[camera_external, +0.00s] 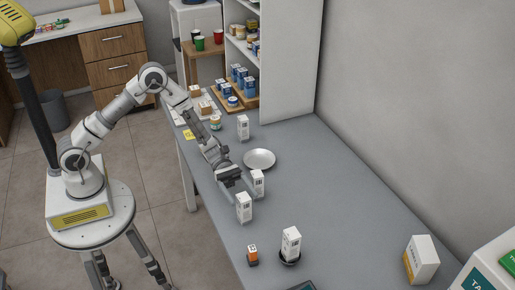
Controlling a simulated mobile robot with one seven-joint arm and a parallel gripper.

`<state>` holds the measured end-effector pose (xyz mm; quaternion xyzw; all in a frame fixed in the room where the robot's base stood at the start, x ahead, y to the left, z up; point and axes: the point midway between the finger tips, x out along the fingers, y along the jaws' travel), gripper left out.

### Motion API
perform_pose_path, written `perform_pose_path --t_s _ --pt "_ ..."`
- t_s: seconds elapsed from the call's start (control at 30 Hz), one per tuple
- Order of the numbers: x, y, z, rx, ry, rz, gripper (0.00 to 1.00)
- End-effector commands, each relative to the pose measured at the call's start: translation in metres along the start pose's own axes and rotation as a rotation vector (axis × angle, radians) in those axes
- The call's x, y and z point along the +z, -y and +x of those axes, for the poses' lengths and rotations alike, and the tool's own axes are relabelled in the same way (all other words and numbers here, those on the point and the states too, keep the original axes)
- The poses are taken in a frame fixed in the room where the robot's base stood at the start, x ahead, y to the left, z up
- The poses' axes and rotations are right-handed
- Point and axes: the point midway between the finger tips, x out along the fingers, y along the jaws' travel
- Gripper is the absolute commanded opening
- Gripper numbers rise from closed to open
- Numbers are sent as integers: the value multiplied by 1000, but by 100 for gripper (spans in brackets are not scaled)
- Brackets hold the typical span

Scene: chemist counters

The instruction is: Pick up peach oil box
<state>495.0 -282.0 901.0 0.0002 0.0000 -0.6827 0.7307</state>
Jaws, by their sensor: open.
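Several white boxes with small dark print stand on the grey counter (300,185); the print is too small to tell which is the peach oil box. One white box (258,184) stands just beyond my gripper's fingertips. A second white box (244,208) stands slightly nearer the camera, close below the gripper. My gripper (242,186) is open and low over the counter beside these two boxes. I cannot tell whether a finger touches either one. Another white box (243,127) stands farther back, and one (291,243) stands in a small dark dish.
A shallow round plate (259,159) lies behind the gripper. A small orange and dark container (252,255) stands near the front edge. A larger white and yellow box (420,260) is at right. Shelves (238,55) rise at the back. The counter's right-middle is clear.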

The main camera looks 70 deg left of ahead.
Motion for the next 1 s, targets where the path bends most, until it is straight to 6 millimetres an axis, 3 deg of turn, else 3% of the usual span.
perform_pose_path --t_s 0.33,0.57,0.67,1.0 --pt "0 1 45 -3 2 0 80" --pt "0 0 48 -1 1 -1 80" --pt "0 1 48 -1 1 -1 66" --pt "0 0 48 -1 1 -1 4"
